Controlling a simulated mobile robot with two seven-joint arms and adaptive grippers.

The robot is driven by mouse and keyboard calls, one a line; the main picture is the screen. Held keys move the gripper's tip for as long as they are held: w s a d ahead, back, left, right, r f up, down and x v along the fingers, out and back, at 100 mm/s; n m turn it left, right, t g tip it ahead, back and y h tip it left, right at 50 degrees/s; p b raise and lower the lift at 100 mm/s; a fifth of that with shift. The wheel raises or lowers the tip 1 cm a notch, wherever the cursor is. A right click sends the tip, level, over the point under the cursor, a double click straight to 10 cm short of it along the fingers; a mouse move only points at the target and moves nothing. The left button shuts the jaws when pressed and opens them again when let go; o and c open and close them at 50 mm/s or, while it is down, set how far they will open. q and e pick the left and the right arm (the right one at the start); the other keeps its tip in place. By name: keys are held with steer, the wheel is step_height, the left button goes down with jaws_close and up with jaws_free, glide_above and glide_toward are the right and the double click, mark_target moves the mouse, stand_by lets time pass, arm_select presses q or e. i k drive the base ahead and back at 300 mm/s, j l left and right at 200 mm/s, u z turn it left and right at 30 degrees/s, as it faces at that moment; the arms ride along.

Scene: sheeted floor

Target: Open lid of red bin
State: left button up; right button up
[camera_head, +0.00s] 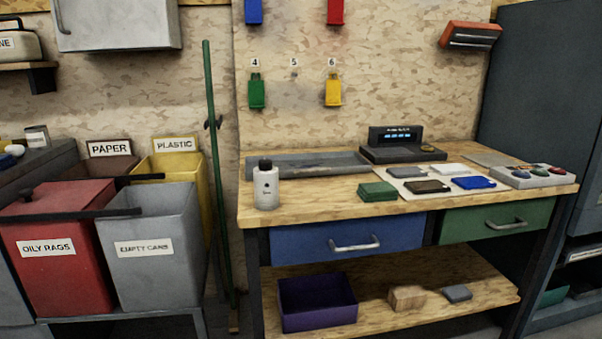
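The red bin (62,277) stands at the lower left with a white "OILY RAGS" label on its front. Its red lid (66,196) lies shut over the top, with a dark knob near its left edge. A dark bar runs across the front below the lid's edge. Neither of my grippers shows in the head view.
An open grey "EMPTY CANS" bin (152,252) stands right beside the red bin. Behind are a brown "PAPER" bin (108,168) and a yellow "PLASTIC" bin (178,166). A green pole (215,170) leans on the wall, left of the wooden workbench (330,211).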

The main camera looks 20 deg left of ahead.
mark_target(69, 196)
steer(key=u, duration=2)
